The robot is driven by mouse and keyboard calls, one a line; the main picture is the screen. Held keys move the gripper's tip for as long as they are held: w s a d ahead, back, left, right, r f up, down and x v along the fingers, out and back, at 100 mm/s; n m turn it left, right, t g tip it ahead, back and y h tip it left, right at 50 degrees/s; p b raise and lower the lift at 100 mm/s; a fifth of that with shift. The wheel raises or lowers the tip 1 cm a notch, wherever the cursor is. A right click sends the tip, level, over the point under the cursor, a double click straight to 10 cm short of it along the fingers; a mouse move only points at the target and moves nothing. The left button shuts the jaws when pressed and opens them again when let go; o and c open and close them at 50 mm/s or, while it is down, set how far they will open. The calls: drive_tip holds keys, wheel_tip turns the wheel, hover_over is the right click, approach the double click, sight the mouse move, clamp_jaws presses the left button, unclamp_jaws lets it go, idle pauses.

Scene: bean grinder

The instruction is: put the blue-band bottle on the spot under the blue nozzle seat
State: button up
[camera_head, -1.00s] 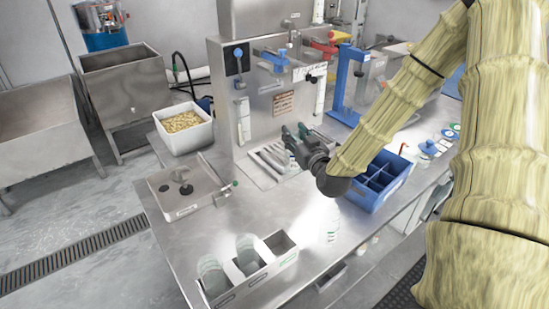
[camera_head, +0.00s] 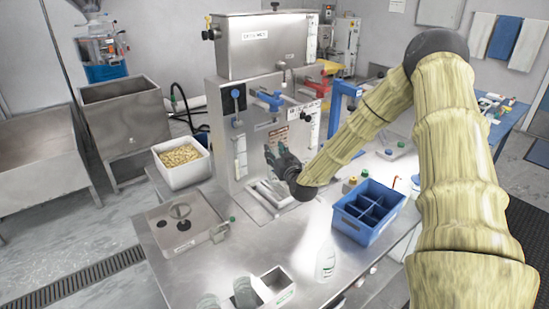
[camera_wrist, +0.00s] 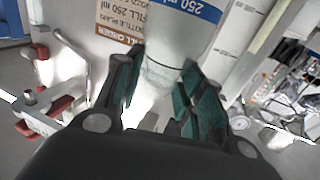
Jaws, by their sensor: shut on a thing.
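My gripper (camera_head: 283,162) is in front of the steel filling machine's lower panel. In the wrist view its two teal-padded fingers (camera_wrist: 160,92) are shut on a pale bottle (camera_wrist: 160,72) with a blue band marked 250 ml (camera_wrist: 190,8). In the head view the bottle is mostly hidden by the gripper. The blue nozzle seat (camera_head: 269,100) sticks out of the machine front above and slightly left of my gripper. A slatted tray (camera_head: 262,200) lies at the machine's foot below my gripper. I cannot tell the exact gap between bottle and tray.
A red nozzle seat (camera_head: 317,86) and a blue stand (camera_head: 340,108) are to the right. A blue divided crate (camera_head: 352,232) and a clear bottle (camera_head: 325,262) stand on the table. A steel lidded box (camera_head: 180,225) is at left; a bottle rack (camera_head: 283,292) is in front.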

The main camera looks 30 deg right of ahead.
drive_tip(key=shift+w+d, duration=0.1)
drive_tip(key=shift+w, duration=0.2)
drive_tip(key=shift+f+p, duration=0.8)
drive_tip(key=shift+f, duration=0.95)
drive_tip(key=o, duration=0.9)
drive_tip(key=s+b, duration=0.1)
drive_tip(key=s, duration=0.3)
drive_tip(key=s+a+b, duration=0.1)
drive_tip(key=s, duration=0.3)
drive_tip(key=s+a+b, duration=0.1)
drive_tip(key=s+b, duration=0.1)
drive_tip(key=s, duration=0.1)
drive_tip(key=shift+s+a, duration=0.15)
drive_tip(key=shift+s, duration=0.25)
